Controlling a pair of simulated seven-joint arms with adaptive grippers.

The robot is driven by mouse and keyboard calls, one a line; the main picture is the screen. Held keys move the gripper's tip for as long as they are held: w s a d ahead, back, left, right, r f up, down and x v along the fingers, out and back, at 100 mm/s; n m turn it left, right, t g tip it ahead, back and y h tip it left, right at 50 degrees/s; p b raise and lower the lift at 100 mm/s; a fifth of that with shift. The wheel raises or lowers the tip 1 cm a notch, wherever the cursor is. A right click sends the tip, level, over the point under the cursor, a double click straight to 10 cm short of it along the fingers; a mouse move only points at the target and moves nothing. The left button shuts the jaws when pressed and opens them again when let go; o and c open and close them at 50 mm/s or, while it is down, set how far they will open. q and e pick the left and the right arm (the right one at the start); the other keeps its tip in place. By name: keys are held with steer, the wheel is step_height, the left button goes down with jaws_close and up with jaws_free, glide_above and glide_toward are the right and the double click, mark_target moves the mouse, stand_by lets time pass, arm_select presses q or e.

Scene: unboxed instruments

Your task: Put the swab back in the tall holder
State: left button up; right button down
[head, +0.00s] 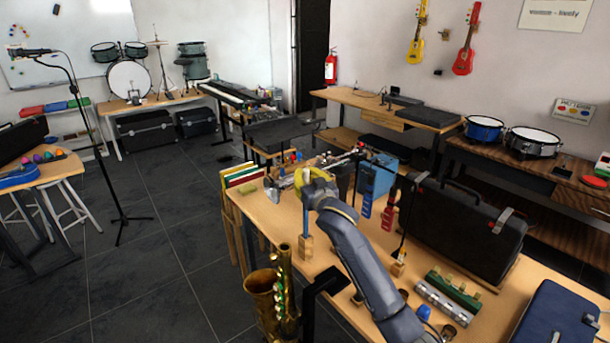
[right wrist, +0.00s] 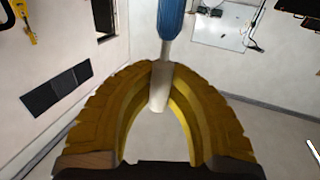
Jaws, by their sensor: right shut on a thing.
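The swab shows in the right wrist view as a white part (right wrist: 160,88) with a blue part (right wrist: 171,20) beyond it. My right gripper (head: 313,186) has yellow fingers, which are shut on the white part in the right wrist view (right wrist: 158,80). In the head view the blue part (head: 304,219) hangs roughly upright below the gripper. A small wooden block (head: 306,246), which may be the tall holder, stands directly under it on the table. I cannot tell whether the blue end touches or enters the block. My left gripper is not in view.
A blue item (head: 367,203) and a red item (head: 388,214) stand to the right. Another wooden block (head: 398,266) holds a thin dark rod. A black case (head: 460,232), a green-and-silver item (head: 450,292) and a saxophone (head: 270,300) are nearby.

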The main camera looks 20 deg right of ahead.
steer(key=shift+f, duration=2.95)
stand_by(1.5)
stand_by(0.5)
steer(key=c, duration=1.4)
jaws_free()
steer(key=shift+c, duration=0.2)
steer(key=s, duration=1.2)
steer(key=shift+d, duration=0.35)
